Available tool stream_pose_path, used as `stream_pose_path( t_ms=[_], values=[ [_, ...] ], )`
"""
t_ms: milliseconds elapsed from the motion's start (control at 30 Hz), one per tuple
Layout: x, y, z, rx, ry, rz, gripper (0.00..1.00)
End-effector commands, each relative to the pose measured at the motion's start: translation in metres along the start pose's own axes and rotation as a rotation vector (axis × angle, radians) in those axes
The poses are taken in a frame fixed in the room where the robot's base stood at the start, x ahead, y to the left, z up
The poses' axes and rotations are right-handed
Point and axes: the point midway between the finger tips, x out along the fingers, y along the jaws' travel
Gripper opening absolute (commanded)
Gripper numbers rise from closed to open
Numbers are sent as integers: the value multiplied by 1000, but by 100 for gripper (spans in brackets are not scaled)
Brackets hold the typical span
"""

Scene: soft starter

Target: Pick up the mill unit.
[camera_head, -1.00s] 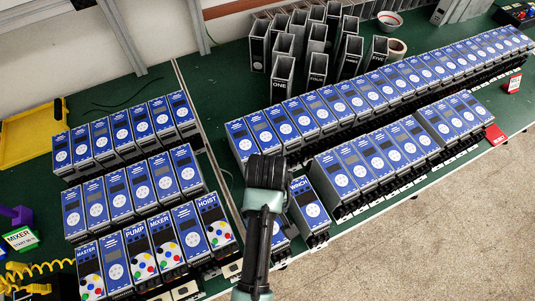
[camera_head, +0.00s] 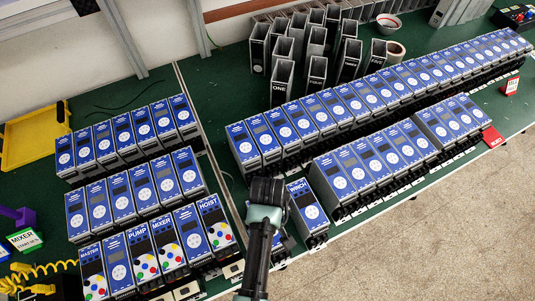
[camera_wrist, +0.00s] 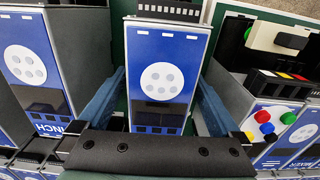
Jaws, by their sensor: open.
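A blue-faced unit (camera_wrist: 160,62) with a round white keypad stands between the two fingers of my gripper (camera_wrist: 158,95) in the wrist view. The gripper is open, with one blue-grey finger on each side of it. I cannot tell whether the fingers touch it. Its lower edge and any name are hidden behind the gripper's dark palm, so I cannot read whether it is the mill unit. In the head view my gripper (camera_head: 268,192) is over the same spot and hides most of this unit (camera_head: 281,241).
The WINCH unit (camera_head: 309,206) stands close beside it, to the right in the head view. The HOIST unit (camera_head: 216,222) and several named units stand to the left. Long rows of blue units (camera_head: 375,93) fill the green bench behind. Grey empty housings (camera_head: 283,80) stand farther back.

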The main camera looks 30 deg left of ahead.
Motion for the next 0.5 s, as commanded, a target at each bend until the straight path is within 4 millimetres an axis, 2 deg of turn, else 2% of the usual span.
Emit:
stream_pose_path(
  t_ms=[500],
  values=[
    [4, 0, 0, 0, 1, 1, 100]
  ],
)
